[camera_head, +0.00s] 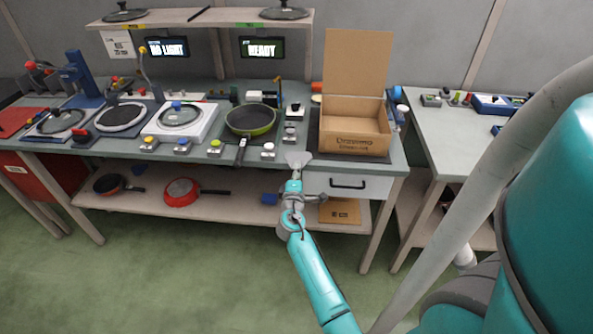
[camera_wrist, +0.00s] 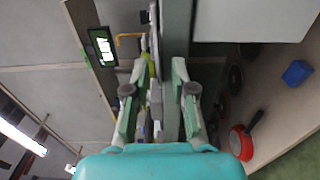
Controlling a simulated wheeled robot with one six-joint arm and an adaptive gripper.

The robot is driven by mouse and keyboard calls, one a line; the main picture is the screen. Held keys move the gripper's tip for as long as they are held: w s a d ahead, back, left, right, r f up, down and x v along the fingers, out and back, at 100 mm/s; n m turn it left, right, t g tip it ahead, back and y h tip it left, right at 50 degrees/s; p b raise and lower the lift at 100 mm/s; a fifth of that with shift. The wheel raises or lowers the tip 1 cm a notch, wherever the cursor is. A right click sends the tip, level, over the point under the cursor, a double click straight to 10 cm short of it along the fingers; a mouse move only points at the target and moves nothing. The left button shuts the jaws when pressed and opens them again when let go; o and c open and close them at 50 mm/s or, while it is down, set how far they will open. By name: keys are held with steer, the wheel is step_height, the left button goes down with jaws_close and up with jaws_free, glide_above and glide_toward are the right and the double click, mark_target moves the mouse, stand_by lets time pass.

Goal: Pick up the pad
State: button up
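I cannot tell for certain which thing is the pad. A small blue block (camera_head: 270,198) lies on the lower shelf, left of my forearm, and a blue block also shows at the right in the wrist view (camera_wrist: 297,73). A flat brown piece (camera_head: 339,212) lies on the lower shelf below the drawer. My gripper (camera_head: 298,158) is at the bench's front edge, left of the drawer and in front of the white-topped buttons. In the wrist view my gripper (camera_wrist: 159,68) has its two fingers spread apart with nothing held between them.
An open cardboard box (camera_head: 354,141) stands on the bench to the right. A green pan (camera_head: 250,120) sits left of my gripper, its handle over the front edge. A red pan (camera_head: 182,192) is on the lower shelf. The drawer (camera_head: 350,184) is shut. The floor in front is clear.

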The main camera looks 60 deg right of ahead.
jaws_close()
step_height(320, 180, up, 2)
steer(key=shift+r, duration=0.25)
steer(key=s+a+r, duration=0.2)
steer(key=a, duration=0.4)
steer(key=s+a+r, duration=0.3)
steer(key=a, duration=0.4)
steer(key=shift+s, duration=0.35)
steer(key=shift+d, duration=0.1)
